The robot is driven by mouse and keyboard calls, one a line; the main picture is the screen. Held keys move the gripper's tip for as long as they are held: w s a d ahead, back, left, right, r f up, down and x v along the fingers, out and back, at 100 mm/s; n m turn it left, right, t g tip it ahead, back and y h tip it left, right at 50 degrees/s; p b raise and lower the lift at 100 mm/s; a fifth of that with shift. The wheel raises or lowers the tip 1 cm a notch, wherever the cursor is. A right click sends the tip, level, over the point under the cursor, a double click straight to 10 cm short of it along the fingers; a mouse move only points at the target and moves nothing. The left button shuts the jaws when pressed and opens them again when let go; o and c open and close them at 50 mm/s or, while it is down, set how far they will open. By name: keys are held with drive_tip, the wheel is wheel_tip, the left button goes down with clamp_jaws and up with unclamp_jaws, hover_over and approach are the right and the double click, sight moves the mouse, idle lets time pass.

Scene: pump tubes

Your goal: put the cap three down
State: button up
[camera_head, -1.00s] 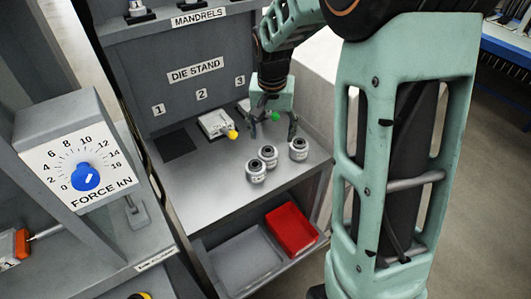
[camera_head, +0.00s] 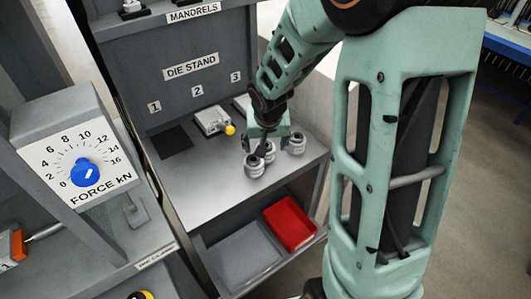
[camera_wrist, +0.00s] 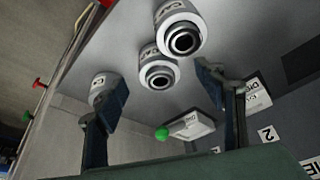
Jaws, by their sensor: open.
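Three grey-white caps with dark bored tops stand upright on the die stand's shelf: a front cap (camera_head: 254,167), a middle cap (camera_head: 269,155) and a right cap (camera_head: 296,145). In the wrist view they show as an upper cap (camera_wrist: 180,32), a central cap (camera_wrist: 158,68) and a left cap (camera_wrist: 101,84). I cannot read which is cap three. My gripper (camera_head: 267,146) is open and empty, low over the caps. In the wrist view its fingers (camera_wrist: 162,82) are spread, with the central cap seen between them and the left cap partly hidden behind one finger.
A red bin (camera_head: 290,226) and a grey tray (camera_head: 245,258) lie below. The shelf's front left is clear.

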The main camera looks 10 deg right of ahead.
drive_tip(key=shift+w+x, duration=0.2)
drive_tip(key=shift+x, duration=2.35)
drive_tip(key=shift+d+r, duration=0.1)
drive_tip(key=shift+d, duration=0.05)
drive_tip(key=shift+c, duration=0.4)
drive_tip(key=c, duration=1.5)
drive_tip(key=shift+c, duration=0.2)
drive_tip(key=shift+r, duration=0.1)
